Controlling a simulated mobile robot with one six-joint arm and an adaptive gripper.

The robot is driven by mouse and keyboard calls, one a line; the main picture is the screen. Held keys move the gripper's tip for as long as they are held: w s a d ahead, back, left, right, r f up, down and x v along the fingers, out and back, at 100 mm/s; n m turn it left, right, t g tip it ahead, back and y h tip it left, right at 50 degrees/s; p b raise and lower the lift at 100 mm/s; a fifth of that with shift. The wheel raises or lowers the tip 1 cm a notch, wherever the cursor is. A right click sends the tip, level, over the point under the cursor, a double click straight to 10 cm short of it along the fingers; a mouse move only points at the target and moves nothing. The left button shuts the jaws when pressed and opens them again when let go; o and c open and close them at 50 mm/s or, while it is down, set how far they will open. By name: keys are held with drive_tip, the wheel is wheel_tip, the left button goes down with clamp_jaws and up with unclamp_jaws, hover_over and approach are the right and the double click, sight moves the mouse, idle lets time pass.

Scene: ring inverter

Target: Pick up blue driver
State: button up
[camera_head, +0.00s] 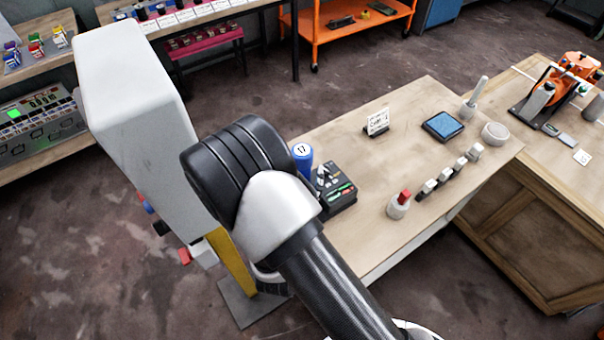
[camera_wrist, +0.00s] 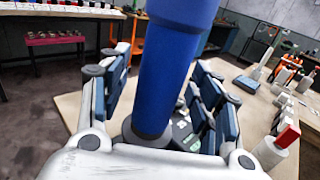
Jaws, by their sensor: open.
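The blue driver (camera_head: 302,155) stands upright on the wooden workbench in the head view, with a white disc marked 17 on its top. In the wrist view its blue shaft (camera_wrist: 175,60) rises large between the fingers of my gripper (camera_wrist: 163,92). The fingers are spread to its left and right, with a visible gap on the left. Whether the right fingers touch it I cannot tell. In the head view my arm hides the gripper and the driver's lower part.
A black device (camera_head: 336,188) with small controls sits close to the driver's right. A red-topped white cylinder (camera_head: 399,205), several small blocks, a blue pad (camera_head: 443,126) and a sign (camera_head: 377,122) stand further right. The bench (camera_head: 375,165) is bare between them.

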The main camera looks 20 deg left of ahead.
drive_tip(key=shift+r, duration=0.1)
drive_tip(key=c, duration=1.3)
